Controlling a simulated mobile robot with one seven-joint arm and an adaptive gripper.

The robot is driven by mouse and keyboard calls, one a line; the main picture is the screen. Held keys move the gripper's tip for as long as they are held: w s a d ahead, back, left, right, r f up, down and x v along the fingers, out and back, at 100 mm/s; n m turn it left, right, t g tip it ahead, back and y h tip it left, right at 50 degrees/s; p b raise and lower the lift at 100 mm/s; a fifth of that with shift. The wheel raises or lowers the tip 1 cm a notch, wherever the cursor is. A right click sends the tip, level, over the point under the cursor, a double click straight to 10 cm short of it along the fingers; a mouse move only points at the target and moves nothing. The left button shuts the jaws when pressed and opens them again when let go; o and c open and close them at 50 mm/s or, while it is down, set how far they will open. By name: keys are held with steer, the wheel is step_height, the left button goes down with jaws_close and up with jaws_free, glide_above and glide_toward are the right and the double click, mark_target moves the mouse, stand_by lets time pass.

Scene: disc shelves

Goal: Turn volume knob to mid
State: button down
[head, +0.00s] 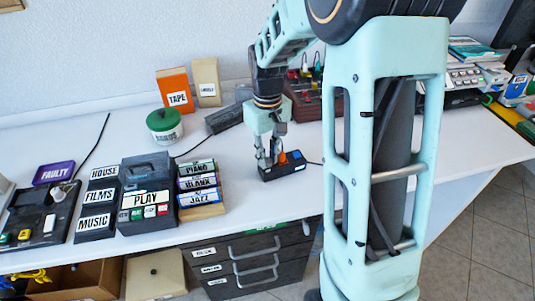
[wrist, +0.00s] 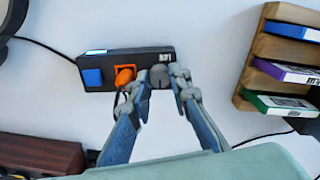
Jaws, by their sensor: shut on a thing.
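The volume box, a small black device (wrist: 104,73), has a blue square (wrist: 92,78), an orange lever (wrist: 124,77) on an orange plate and a round grey knob (wrist: 159,75) near one end. The box also shows in the head view (head: 288,173), low on the white desk. My gripper (wrist: 159,82) is shut on the grey knob, with one fingertip on each side of it. In the head view my gripper (head: 266,157) points down over the box's left part, and the knob is hidden there. I cannot read the knob's setting.
A rack with labelled cassettes (head: 198,186) stands left of the box, beside a player marked PLAY (head: 150,195). A dark red rack (head: 308,105) stands behind. A cable runs from the box. Desk is clear in front of the box.

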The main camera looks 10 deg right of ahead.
steer(key=c, duration=2)
jaws_free()
steer(key=shift+c, duration=0.2)
step_height(320, 180, up, 12)
